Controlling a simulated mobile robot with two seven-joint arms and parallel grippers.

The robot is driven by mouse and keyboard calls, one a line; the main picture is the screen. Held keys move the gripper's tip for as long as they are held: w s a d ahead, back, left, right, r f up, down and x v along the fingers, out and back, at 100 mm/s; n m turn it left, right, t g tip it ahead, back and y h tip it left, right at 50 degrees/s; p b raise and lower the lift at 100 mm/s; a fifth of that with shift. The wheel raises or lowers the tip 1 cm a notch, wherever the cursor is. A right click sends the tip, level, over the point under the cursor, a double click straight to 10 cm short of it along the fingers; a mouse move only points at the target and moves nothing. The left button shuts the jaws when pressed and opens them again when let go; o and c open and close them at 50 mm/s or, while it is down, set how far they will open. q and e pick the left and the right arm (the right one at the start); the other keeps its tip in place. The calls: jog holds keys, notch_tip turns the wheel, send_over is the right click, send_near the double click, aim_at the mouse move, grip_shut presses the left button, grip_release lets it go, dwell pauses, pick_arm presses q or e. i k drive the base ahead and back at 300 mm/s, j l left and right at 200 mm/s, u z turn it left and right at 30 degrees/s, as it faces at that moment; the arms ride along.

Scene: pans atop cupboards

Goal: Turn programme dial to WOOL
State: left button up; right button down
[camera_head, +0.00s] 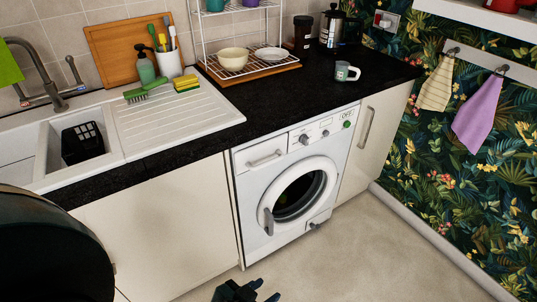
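The white washing machine (243,187) stands under the black counter with its round door closed. The programme dial (304,139) is a small grey-black knob on its top front panel; its markings are too small to read. To its right are a smaller knob (325,132), a small display reading OFF (347,115) and a green button (347,124). My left gripper (266,290) is at the bottom edge, low in front of the machine and well apart from the dial. Its two dark fingers are spread and nothing shows between them. My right gripper is out of view.
The machine's door handle (268,221) sticks out at its left. Cream cupboards flank the machine. On the counter (290,98) are a wire rack with bowls, a mug (346,71) and a sink (60,150) at left. The floor (370,250) in front is clear.

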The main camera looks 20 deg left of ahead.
aim_at(304, 139)
jog(key=i+l, duration=0.1)
jog(key=l, duration=0.4)
jog(key=i+l, duration=0.1)
jog(key=l, duration=0.4)
jog(key=l+u, duration=0.6)
jog(key=l, duration=0.25)
jog(key=u, duration=0.8)
